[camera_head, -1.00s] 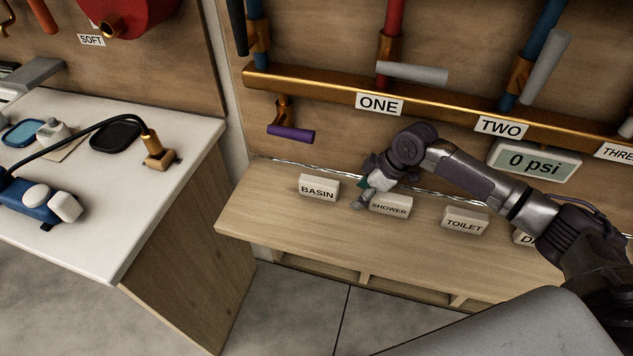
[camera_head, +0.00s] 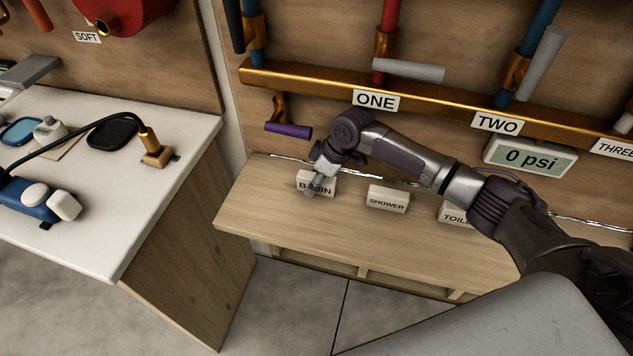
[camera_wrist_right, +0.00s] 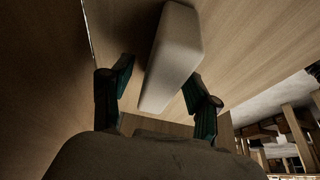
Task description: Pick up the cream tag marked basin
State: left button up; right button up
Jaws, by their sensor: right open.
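The cream tag marked BASIN (camera_head: 328,179) stands on the wooden shelf (camera_head: 270,214), partly hidden behind my right gripper (camera_head: 312,189) in the head view. In the right wrist view the pale tag (camera_wrist_right: 174,55) runs lengthwise between the two spread fingers of my right gripper (camera_wrist_right: 160,95). The gripper is open, with a gap visible on each side of the tag near the fingertips. I cannot tell any contact. My left gripper is not in view.
The SHOWER tag (camera_head: 387,199) stands to the right, and the TOILET tag (camera_head: 453,213) is partly hidden by my arm. A purple-handled valve (camera_head: 288,131) and the brass rail (camera_head: 430,98) are above the shelf. A white counter (camera_head: 130,215) stands at left.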

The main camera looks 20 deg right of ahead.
jog(key=shift+w+a+f, duration=0.15)
jog(key=shift+a+f, duration=0.05)
jog(key=shift+f, duration=0.4)
jog(key=shift+f, duration=0.25)
jog(key=shift+c, duration=0.3)
grip_shut()
